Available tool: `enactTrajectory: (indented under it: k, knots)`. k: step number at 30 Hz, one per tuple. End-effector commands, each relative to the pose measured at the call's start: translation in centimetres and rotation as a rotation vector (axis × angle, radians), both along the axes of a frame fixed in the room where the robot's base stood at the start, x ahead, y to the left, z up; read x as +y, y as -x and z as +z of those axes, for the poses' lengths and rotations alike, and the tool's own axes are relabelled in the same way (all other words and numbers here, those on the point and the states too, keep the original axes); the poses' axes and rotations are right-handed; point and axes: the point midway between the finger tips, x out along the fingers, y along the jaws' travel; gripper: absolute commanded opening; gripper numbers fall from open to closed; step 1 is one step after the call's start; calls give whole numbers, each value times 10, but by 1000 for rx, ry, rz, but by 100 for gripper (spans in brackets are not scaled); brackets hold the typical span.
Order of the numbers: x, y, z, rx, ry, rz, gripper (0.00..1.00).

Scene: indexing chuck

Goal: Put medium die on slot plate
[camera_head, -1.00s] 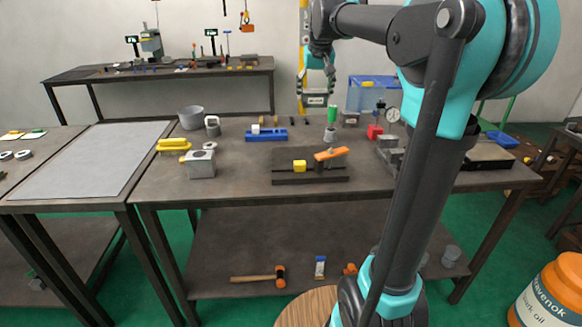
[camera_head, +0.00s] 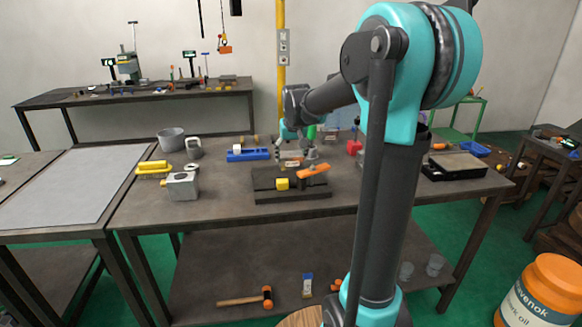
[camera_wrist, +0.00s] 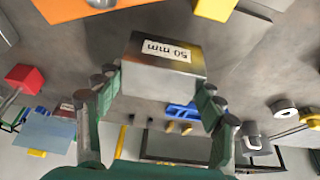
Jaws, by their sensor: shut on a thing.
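A steel block with a "50 mm" label (camera_wrist: 165,48), apparently the medium die, is between the fingers of my gripper (camera_wrist: 160,88) in the wrist view. My gripper is shut on it. In the head view my gripper (camera_head: 290,140) is low over the table, behind the dark slotted plate (camera_head: 268,196), which I take for the slot plate.
A blue holder (camera_head: 248,155) is left of my gripper. A grey vise-like block (camera_head: 183,187), a yellow piece (camera_head: 153,167) and a grey pot (camera_head: 171,139) stand further left. A red cube (camera_head: 354,147) is on the right. The table's front left is clear.

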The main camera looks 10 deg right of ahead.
Motion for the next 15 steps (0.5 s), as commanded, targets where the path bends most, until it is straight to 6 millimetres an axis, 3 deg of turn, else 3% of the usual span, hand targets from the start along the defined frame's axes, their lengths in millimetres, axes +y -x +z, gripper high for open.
enactTrajectory:
  k: [15]
  knots:
    - [0, 0, -43, -1, 0, 0, 8]
